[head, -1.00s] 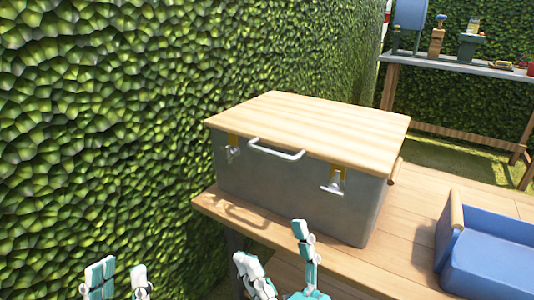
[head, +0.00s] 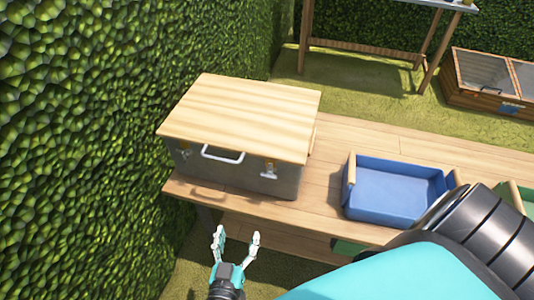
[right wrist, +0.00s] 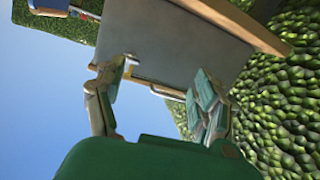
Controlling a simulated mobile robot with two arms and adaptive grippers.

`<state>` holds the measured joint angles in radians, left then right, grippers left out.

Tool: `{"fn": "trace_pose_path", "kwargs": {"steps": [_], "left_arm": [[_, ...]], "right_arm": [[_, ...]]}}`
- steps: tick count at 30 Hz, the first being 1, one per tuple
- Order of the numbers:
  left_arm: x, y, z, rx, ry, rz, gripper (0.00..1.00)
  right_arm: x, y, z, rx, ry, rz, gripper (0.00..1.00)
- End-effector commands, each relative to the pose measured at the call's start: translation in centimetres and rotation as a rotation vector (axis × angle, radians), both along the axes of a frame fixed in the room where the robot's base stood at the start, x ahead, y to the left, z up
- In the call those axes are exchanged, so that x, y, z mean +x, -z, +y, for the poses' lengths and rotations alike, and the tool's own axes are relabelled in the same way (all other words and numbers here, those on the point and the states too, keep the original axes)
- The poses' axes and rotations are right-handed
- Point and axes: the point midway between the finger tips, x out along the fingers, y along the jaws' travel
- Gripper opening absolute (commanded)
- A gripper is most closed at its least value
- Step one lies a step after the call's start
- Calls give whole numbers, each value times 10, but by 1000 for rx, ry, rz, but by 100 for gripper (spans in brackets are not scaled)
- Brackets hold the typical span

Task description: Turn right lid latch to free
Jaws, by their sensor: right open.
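The grey metal box (head: 235,180) has a closed wooden lid (head: 245,110). The right lid latch (head: 269,168) is a small pale fitting with a yellowish upper part, on the front face below the lid. My right gripper (head: 236,238) is open and empty, in front of and below the box, apart from the latch. In the right wrist view its fingers (right wrist: 158,85) are spread, with the box front (right wrist: 180,45) and pale handle (right wrist: 168,91) beyond them. A pale fitting is partly hidden by one finger there. My left gripper is out of view.
The box stands on a wooden bench (head: 335,150) beside a green hedge (head: 80,120). A blue tray (head: 395,190) is to its right on the bench. My own arm covers the lower right of the head view. Bare planks lie between box and tray.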

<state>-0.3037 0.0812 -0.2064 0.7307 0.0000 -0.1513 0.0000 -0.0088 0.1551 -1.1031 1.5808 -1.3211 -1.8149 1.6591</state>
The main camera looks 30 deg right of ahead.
Motion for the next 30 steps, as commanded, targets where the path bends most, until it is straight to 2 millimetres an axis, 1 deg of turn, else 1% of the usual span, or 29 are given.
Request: {"fn": "trace_pose_path", "kwargs": {"steps": [1, 3, 6, 8, 13, 24, 30], "left_arm": [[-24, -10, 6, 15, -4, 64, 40], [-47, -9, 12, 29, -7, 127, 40], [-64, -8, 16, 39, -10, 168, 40], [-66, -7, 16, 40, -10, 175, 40], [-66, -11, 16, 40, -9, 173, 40], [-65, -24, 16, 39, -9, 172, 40], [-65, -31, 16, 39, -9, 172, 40]], "right_arm": [[-8, -23, -7, -23, 46, -55, 71], [-16, -34, -13, -38, 92, -118, 71], [-23, -40, -18, -47, 124, -163, 71], [-21, -40, -21, -49, 130, -172, 71], [-5, -41, -40, -50, 131, -173, 71], [47, -42, -102, -51, 130, -169, 71], [71, -41, -131, -51, 131, -168, 71]]}}
